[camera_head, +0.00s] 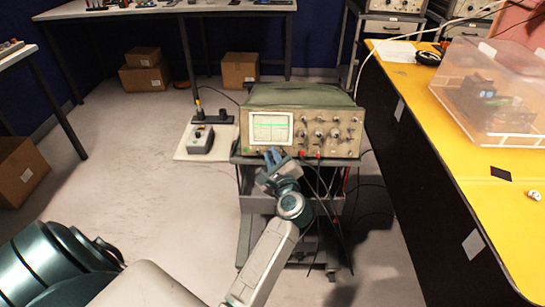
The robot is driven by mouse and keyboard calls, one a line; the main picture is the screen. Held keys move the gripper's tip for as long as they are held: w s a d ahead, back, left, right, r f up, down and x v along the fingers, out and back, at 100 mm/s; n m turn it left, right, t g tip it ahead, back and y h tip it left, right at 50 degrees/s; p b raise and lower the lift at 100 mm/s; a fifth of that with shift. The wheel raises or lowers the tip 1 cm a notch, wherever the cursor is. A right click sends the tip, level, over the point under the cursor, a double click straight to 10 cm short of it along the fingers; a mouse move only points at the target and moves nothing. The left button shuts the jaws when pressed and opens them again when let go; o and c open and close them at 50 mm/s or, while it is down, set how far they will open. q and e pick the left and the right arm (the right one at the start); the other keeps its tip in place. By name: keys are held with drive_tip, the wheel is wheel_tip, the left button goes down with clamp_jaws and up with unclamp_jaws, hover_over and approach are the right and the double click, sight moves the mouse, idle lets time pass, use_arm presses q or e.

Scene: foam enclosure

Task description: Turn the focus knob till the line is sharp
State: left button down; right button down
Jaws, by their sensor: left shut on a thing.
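The beige oscilloscope (340,130) stands on a dark cart in the middle of the head view. My left gripper (274,155) reaches up to the panel just below the screen. Its fingers are shut on a small knob at the lower edge, which they hide; I take it to be the focus knob. My right gripper is out of view.
Cables hang from the panel in front of the cart (256,205). A small grey box (200,139) sits on a pale board to the left. A yellow bench (430,140) with a clear plastic bin (490,95) stands at right. Open floor lies to the left.

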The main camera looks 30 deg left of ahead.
use_arm(q)
drive_tip(key=shift+f+m, duration=0.1)
drive_tip(key=shift+m, duration=0.2)
drive_tip(key=m+t, duration=0.1)
drive_tip(key=m, duration=0.2)
drive_tip(key=shift+s+a+t+h, duration=0.1)
drive_tip(key=shift+t+h, duration=0.2)
drive_tip(key=shift+t, duration=0.1)
drive_tip(key=m+p, duration=0.1)
drive_tip(key=m, duration=0.1)
drive_tip(key=m+t+h+p, duration=0.1)
drive_tip(key=m, duration=0.1)
drive_tip(key=shift+a+t, duration=0.1)
drive_tip(key=shift+t, duration=0.2)
drive_tip(key=shift+f+m+h, duration=0.15)
drive_tip(key=shift+m+h, duration=0.15)
drive_tip(key=shift+m, duration=0.5)
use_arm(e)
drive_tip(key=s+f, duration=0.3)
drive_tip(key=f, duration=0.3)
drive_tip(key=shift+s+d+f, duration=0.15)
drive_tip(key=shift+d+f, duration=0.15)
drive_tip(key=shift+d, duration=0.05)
use_arm(q)
drive_tip(key=c, duration=1.5)
unclamp_jaws()
drive_tip(key=shift+o, duration=0.2)
